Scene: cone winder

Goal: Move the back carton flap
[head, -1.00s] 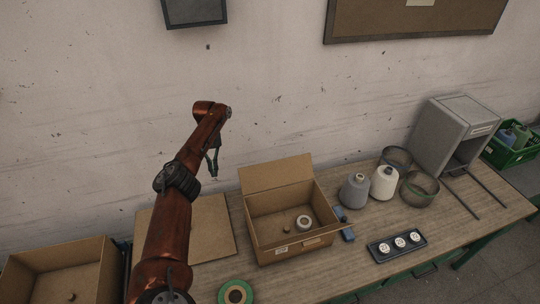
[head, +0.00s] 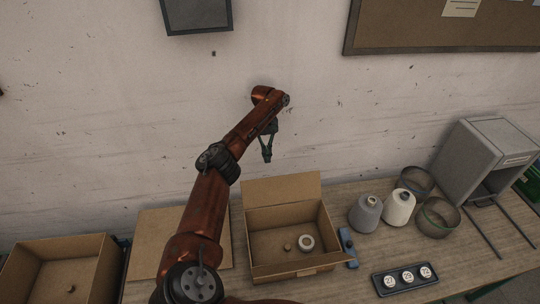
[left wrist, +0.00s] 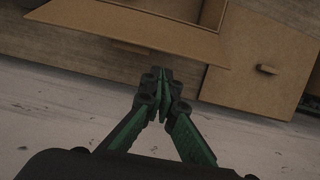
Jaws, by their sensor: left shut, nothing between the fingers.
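The open cardboard carton (head: 247,250) stands on the bench in the head view. Its back flap (head: 282,189) stands up at the wall side, leaning back a little. My left gripper (head: 267,159) is shut and empty, pointing down above and behind the flap in the head view. In the left wrist view the shut fingertips (left wrist: 165,76) show close to the long edge of the flap (left wrist: 125,32); I cannot tell whether they touch it. My right gripper is not in view.
A grey cone (head: 365,213) and a white cone (head: 398,208) stand right of the carton, beside wire-like rings (head: 438,217). A flat cardboard sheet (head: 155,235) lies to its left, then another open carton (head: 60,270). A black tray (head: 405,280) sits in front at right.

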